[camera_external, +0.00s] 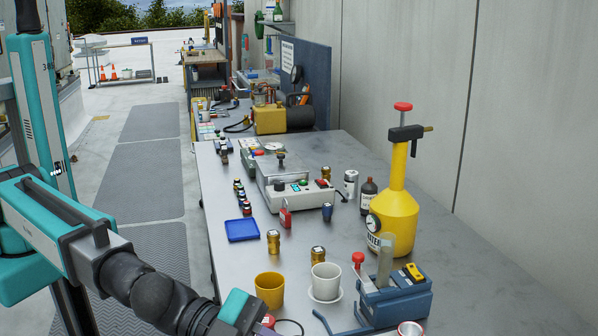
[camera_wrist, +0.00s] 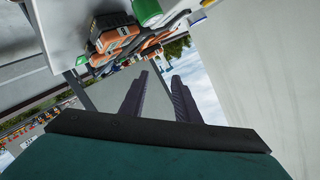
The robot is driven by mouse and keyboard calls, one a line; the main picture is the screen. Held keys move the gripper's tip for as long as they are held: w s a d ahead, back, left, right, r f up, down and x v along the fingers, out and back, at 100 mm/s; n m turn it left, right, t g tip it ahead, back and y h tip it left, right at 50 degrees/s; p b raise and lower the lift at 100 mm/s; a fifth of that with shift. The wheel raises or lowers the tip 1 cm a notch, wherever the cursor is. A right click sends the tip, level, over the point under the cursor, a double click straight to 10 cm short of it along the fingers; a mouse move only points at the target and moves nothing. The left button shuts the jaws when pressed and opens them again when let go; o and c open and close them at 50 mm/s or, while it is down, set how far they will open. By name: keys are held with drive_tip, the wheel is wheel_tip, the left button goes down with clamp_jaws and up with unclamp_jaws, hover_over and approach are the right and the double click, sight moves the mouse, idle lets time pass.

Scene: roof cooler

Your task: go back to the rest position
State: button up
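My arm comes in from the left in the external view and bends down to its teal wrist part at the bottom edge; the fingers cannot be made out there. In the wrist view, the two dark ribbed fingers of my gripper (camera_wrist: 158,82) stand apart with a clear gap. Nothing shows between them except background. The wrist view is tilted, with sky and a pale wall behind the fingers.
The metal workbench (camera_external: 469,259) holds a yellow cup (camera_external: 269,291), a white cup (camera_external: 326,281), a blue vise (camera_external: 395,302), a yellow sprayer (camera_external: 394,220), a blue tray (camera_external: 242,230) and a grey control box (camera_external: 298,194). Orange-and-black tools (camera_wrist: 113,36) show in the wrist view.

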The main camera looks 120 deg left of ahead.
drive_tip(key=s+d+f+m+g+h+b, duration=0.1)
drive_tip(key=d+f+m+h+b, duration=0.3)
drive_tip(key=d+f, duration=0.65)
drive_tip(key=s+d+f+m+h+b, duration=0.1)
drive_tip(key=s+d+f+m+b, duration=0.15)
drive_tip(key=d+f+m, duration=0.8)
drive_tip(key=s+a+f+n+g+y, duration=0.25)
drive_tip(key=s+a+f+n, duration=0.35)
drive_tip(key=f, duration=0.3)
drive_tip(key=s+a+f+n+g+y, duration=0.1)
drive_tip(key=s+a+f+n+g, duration=0.3)
drive_tip(key=a+f, duration=0.45)
drive_tip(key=s+a+f+n+g+y, duration=0.25)
drive_tip(key=s+a+f+n, duration=0.2)
drive_tip(key=s+f, duration=0.4)
drive_tip(key=s+a+f+n+g, duration=0.2)
drive_tip(key=s+f+g, duration=0.1)
drive_tip(key=s, duration=0.8)
drive_tip(key=s+a+f+n+g+h, duration=0.1)
drive_tip(key=s+f+g, duration=0.3)
drive_tip(key=s, duration=0.8)
drive_tip(key=s+a+f+n+g+h, duration=0.1)
drive_tip(key=s+a+f+n+g, duration=0.2)
drive_tip(key=s+f, duration=0.4)
drive_tip(key=s+g, duration=0.1)
drive_tip(key=s, duration=0.3)
drive_tip(key=shift+s+a, duration=0.15)
drive_tip(key=shift+s, duration=0.1)
